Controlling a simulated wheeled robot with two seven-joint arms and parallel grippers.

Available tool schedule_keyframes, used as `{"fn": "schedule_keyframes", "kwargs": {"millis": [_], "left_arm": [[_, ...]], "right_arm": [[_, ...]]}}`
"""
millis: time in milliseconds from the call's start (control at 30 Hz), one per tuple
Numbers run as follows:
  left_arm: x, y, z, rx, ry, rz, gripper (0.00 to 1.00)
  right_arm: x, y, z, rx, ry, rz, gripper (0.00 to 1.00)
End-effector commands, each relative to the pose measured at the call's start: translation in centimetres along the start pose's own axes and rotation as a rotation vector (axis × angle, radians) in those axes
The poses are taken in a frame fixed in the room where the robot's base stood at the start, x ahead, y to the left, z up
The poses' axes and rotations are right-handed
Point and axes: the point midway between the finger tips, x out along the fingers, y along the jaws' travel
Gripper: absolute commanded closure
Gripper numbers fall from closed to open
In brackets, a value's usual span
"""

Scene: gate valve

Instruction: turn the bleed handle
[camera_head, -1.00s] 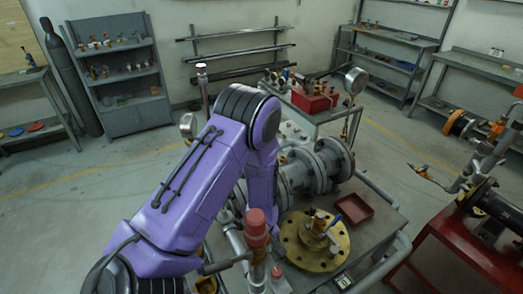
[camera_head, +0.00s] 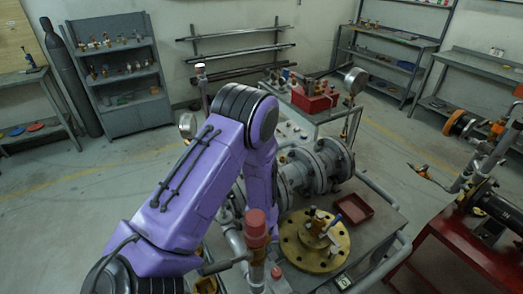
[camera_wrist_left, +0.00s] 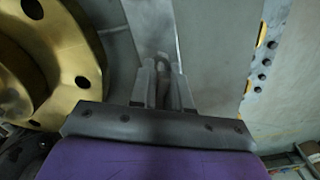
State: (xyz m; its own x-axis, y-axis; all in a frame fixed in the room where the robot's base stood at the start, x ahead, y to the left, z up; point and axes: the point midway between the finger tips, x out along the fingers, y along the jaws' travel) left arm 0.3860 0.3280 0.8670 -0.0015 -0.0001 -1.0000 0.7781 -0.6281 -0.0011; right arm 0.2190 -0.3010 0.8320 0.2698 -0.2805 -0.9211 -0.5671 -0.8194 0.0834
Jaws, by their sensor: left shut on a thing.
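In the left wrist view my left gripper (camera_wrist_left: 163,88) is shut on a small grey piece with a rounded end (camera_wrist_left: 162,60), which I take to be the bleed handle. Only its tip shows between the fingers. In the head view my purple left arm covers the gripper and the handle. The grey flanged gate valve (camera_head: 312,168) lies on the cart just behind and right of that arm. My right gripper is not in view.
A brass flange (camera_head: 314,240) with small fittings lies on the cart; a brass disc (camera_wrist_left: 62,62) also shows beside my gripper in the wrist view. A red tray (camera_head: 353,210) and a red-capped fitting (camera_head: 255,222) are close by. A red bench (camera_head: 470,250) stands right.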

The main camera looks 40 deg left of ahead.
Motion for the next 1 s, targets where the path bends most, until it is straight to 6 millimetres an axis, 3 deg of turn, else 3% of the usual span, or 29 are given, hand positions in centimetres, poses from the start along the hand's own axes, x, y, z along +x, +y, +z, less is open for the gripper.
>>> {"fn": "schedule_keyframes", "kwargs": {"millis": [1000], "left_arm": [[-0.22,0.20,-0.26,0.899,0.008,0.002,1.00]], "right_arm": [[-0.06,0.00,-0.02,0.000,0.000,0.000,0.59]]}}
